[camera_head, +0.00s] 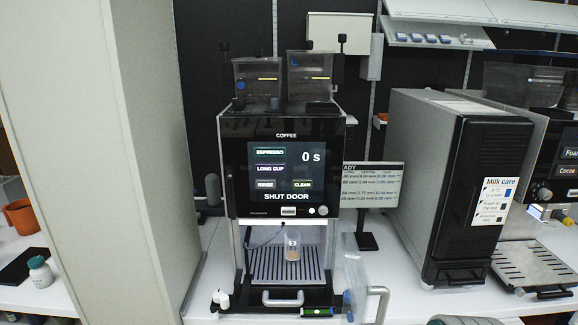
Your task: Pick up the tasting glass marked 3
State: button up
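One small clear glass (292,246) stands upright on the slatted drip tray (262,264) of the coffee machine (286,130). It has a little brownish content at its bottom. I cannot read any mark on it, so I cannot tell whether it is the glass marked 3. My gripper does not show in this view.
The machine's screen (283,168) reads "SHUT DOOR" and "0 s". A clear door (354,275) with a grey handle (379,303) stands open at the bay's right. A pale wall panel (110,150) rises at left. A black-fronted unit (470,190) stands at right.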

aim_at(291, 255)
jog(key=i+l+u, duration=0.1)
jog(key=l+u, duration=0.55)
jog(key=l, duration=0.3)
jog(key=l+u, duration=0.35)
jog(key=l, duration=0.15)
jog(key=i+j+z, duration=0.1)
jog(key=j, duration=0.25)
jog(key=i+j+z, duration=0.1)
jog(key=j, duration=0.25)
jog(key=i+j+z, duration=0.1)
jog(key=j, duration=0.3)
jog(key=i+j, duration=0.2)
jog(key=j, duration=0.2)
jog(key=i+j+z, duration=0.15)
jog(key=j, duration=0.2)
jog(key=k, duration=0.05)
